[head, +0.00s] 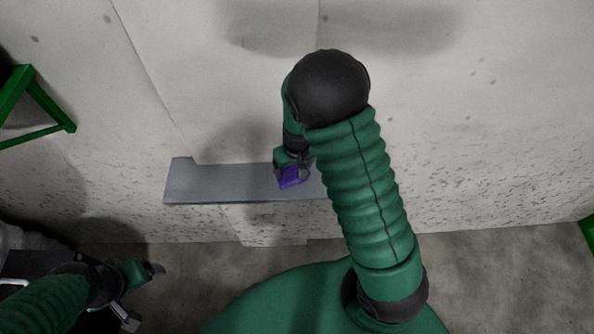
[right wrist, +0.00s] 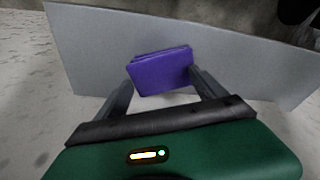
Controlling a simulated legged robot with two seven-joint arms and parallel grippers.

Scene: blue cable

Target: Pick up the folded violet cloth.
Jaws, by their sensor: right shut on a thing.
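The folded violet cloth (head: 291,178) is at the grey shelf (head: 225,184), near the middle of the head view. In the right wrist view the cloth (right wrist: 163,72) is a small folded block with its layers showing at the top edge. My right gripper (head: 293,168) is shut on it, with one finger at each side in the right wrist view (right wrist: 163,83). I cannot tell whether the cloth touches the shelf. My left gripper (head: 145,293) is low at the left of the head view, its fingers apart and empty, away from the cloth.
The shelf runs along a pale concrete wall (head: 420,170); my right arm hides its right end in the head view. A green metal frame (head: 40,100) stands at the far left. The concrete floor (head: 490,280) at the lower right is bare.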

